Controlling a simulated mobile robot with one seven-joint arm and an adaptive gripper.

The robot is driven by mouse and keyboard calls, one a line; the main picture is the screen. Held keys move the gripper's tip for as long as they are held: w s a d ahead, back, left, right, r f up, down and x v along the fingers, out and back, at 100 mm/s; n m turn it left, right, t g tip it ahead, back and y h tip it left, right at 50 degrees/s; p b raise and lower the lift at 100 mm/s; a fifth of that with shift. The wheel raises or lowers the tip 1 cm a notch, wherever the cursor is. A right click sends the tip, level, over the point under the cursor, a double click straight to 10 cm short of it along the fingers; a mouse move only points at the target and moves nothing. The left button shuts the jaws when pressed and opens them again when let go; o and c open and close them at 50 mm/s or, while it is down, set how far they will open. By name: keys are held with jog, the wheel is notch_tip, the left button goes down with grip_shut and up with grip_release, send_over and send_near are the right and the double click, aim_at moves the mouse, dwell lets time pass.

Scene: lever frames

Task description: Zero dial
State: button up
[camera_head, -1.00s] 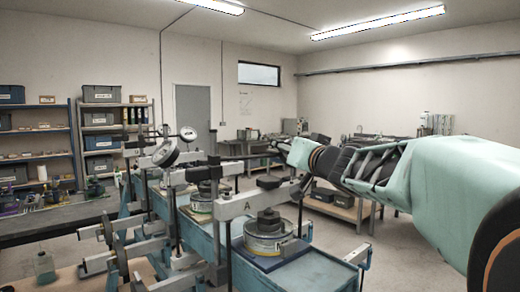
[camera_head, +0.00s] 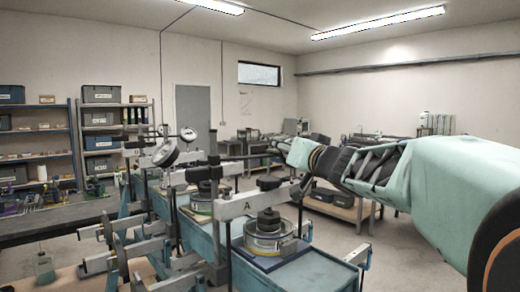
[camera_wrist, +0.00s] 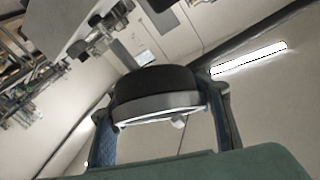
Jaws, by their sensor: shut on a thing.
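A dial gauge (camera_head: 166,153) with a white round face stands tilted on the frame at left of centre in the head view. A second, smaller dial (camera_head: 188,134) stands just behind it. In the wrist view a round dark dial body (camera_wrist: 155,90) with a silver rim and a small pale knob sits between the two fingers of my gripper (camera_wrist: 164,112). The gripper is shut on it, a finger at each side. Its face and pointer reading cannot be made out.
A grey beam marked A (camera_head: 238,205) crosses in front, beside stacked weights on a round cell (camera_head: 268,232). Blue benches (camera_head: 300,274) carry the frames. Lever arms with round weights (camera_head: 122,258) jut out at the lower left. Shelves (camera_head: 101,125) stand at the back left.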

jog(key=shift+a+n+y+p, duration=0.2)
jog(key=shift+n+y+p, duration=0.65)
jog(key=shift+n+y, duration=0.2)
jog(key=shift+s, duration=0.1)
jog(key=o, duration=1.4)
jog(key=shift+c, duration=0.2)
jog(key=shift+r, duration=0.2)
notch_tip(320, 180, up, 10)
jog(key=shift+f, duration=0.15)
